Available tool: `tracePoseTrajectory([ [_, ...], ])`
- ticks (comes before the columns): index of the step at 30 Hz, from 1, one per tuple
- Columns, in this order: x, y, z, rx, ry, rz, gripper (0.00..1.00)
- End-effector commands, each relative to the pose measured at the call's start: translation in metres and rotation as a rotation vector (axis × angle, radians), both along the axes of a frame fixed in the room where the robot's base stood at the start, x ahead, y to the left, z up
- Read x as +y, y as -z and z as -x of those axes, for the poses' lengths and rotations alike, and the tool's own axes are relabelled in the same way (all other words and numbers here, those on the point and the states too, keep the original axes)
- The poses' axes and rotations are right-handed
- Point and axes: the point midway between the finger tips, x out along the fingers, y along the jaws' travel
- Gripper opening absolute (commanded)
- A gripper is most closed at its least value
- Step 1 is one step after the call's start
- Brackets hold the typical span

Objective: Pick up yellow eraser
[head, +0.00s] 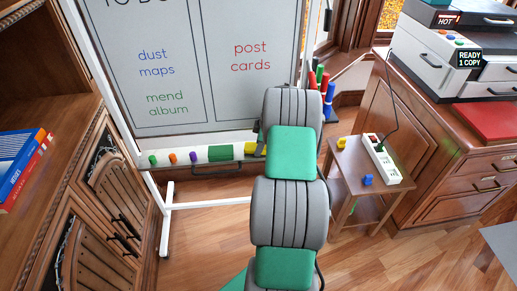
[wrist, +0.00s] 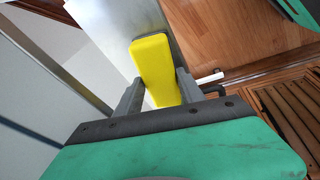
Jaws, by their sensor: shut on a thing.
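The yellow eraser (wrist: 152,65) lies lengthwise between the two fingers of my gripper (wrist: 160,77) in the wrist view. My gripper is shut on it, with one finger along each side. A pale grey surface (wrist: 178,45), seemingly the whiteboard tray, lies right behind the eraser; I cannot tell whether they touch. In the head view a small yellow part of the eraser (head: 260,149) shows beside my arm, at the right part of the whiteboard's tray (head: 205,152). My arm hides the rest of it and most of my gripper.
A small side table (head: 350,165) with a power strip (head: 382,158) stands to the right. A wooden cabinet (head: 100,190) is at left.

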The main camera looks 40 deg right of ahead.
Motion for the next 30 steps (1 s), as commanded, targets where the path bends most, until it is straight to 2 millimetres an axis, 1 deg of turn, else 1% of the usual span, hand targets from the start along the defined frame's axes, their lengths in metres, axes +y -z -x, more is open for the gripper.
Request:
tracePoseTrajectory([
  [1, 0.002, 0.002, 0.001, 0.003, 0.000, -0.004, 0.05],
  [5, 0.002, -0.002, 0.001, 0.003, -0.001, -0.004, 0.05],
  [6, 0.001, -0.005, 0.001, 0.003, 0.000, -0.004, 0.00],
  [7, 0.001, -0.007, 0.001, 0.003, 0.000, -0.003, 0.00],
  [11, 0.001, -0.026, 0.001, 0.001, 0.000, -0.001, 0.00],
  [13, 0.000, -0.039, 0.000, -0.001, -0.001, 0.000, 0.00],
  [17, 0.016, -0.037, 0.023, 0.003, 0.002, -0.004, 0.00],
  [20, 0.032, -0.038, 0.048, 0.001, 0.002, -0.002, 0.00],
  [24, 0.060, -0.038, 0.088, 0.001, 0.003, -0.002, 0.00],
  [27, 0.077, -0.038, 0.113, 0.000, 0.002, -0.001, 0.00],
  [30, 0.090, -0.037, 0.132, 0.000, 0.002, -0.001, 0.00],
])
